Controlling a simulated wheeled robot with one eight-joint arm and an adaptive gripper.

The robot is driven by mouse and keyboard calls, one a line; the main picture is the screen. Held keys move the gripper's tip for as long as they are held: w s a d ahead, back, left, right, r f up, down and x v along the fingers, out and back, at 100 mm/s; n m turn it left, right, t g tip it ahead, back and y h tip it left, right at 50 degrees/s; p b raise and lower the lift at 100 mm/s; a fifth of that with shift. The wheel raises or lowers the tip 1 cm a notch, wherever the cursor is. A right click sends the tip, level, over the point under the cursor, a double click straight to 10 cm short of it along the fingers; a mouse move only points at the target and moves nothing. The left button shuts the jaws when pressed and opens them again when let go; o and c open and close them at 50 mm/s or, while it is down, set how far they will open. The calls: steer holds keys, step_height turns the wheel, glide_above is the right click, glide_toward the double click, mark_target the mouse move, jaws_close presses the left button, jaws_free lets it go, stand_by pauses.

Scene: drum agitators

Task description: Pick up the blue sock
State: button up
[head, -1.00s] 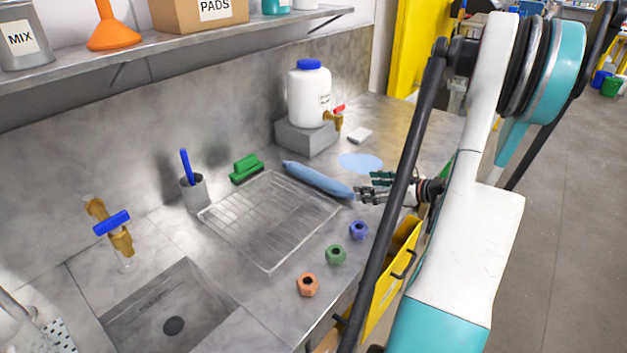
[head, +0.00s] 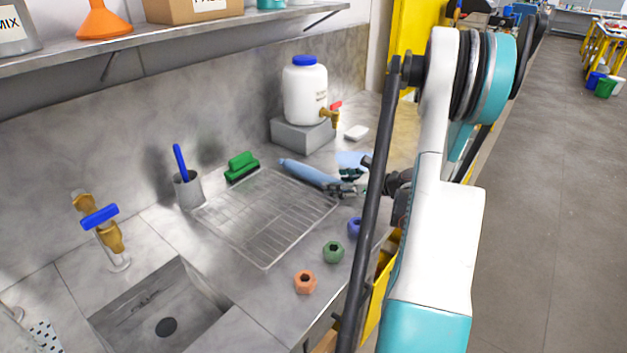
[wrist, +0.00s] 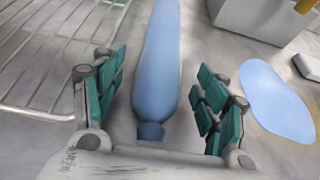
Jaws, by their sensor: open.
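The blue sock (head: 308,173) is a long, pale blue tube lying on the grey counter along the right edge of the wire rack. In the wrist view the blue sock (wrist: 157,65) runs away from me between the two fingers, its narrower darker end near my palm. My gripper (wrist: 158,105) is open, with one teal-padded finger on each side of the sock and a gap on both sides. In the head view my gripper (head: 350,182) is at the sock's near right end, partly hidden by my arm.
The wire rack (head: 262,222) lies left of the sock. A flat light-blue patch (wrist: 277,98) is to its right. A grey block (head: 303,135) carries a white jug (head: 305,95) behind. Green (head: 333,252) and orange (head: 305,282) nuts lie in front; a blue one is partly hidden.

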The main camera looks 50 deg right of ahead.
mark_target(314, 176)
steer(key=shift+x, duration=1.15)
steer(key=c, duration=1.2)
steer(key=shift+r, duration=0.15)
